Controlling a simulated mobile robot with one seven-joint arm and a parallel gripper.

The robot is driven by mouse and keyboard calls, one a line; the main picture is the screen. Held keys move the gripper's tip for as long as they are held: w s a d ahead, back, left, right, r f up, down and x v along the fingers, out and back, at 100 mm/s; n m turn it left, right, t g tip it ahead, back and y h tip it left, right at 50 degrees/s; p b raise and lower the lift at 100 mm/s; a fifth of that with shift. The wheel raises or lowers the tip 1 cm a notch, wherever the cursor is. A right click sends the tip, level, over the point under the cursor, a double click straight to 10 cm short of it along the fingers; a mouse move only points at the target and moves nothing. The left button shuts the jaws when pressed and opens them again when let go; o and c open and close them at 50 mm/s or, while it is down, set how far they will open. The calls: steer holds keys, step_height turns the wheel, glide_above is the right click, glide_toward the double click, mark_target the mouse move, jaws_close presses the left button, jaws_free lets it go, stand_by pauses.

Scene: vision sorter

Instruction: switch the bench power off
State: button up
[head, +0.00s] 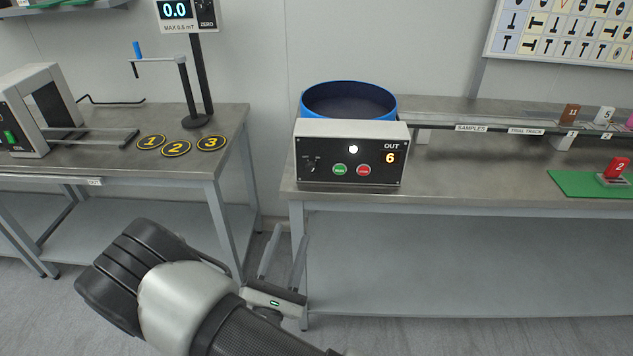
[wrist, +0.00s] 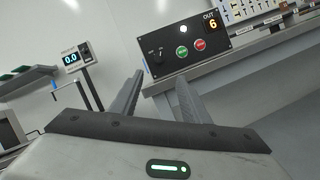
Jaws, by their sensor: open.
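A control box (head: 351,178) with a black front panel stands at the front left of the right bench. The panel has a dark rotary knob (head: 310,166), a green button (head: 340,170), a red button (head: 363,170), a lit white lamp and an OUT display reading 6. The knob also shows in the wrist view (wrist: 159,57); its small labels are too blurred to read. My gripper (head: 290,234) is open and empty, below and left of the box, in front of the bench's left leg. In the wrist view its fingers (wrist: 158,80) point toward the panel, apart from it.
A blue bowl (head: 348,84) stands behind the box. A rail runs right, with small blocks on it. A red block marked 2 (head: 617,168) sits over a green mat (head: 575,184). The left bench (head: 100,168) holds a frame with a green switch (head: 10,137) and numbered discs. A gap separates the benches.

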mark_target(311, 173)
steer(key=x, duration=1.7)
steer(key=shift+w+b, duration=0.15)
steer(key=shift+b, duration=0.15)
steer(key=c, duration=1)
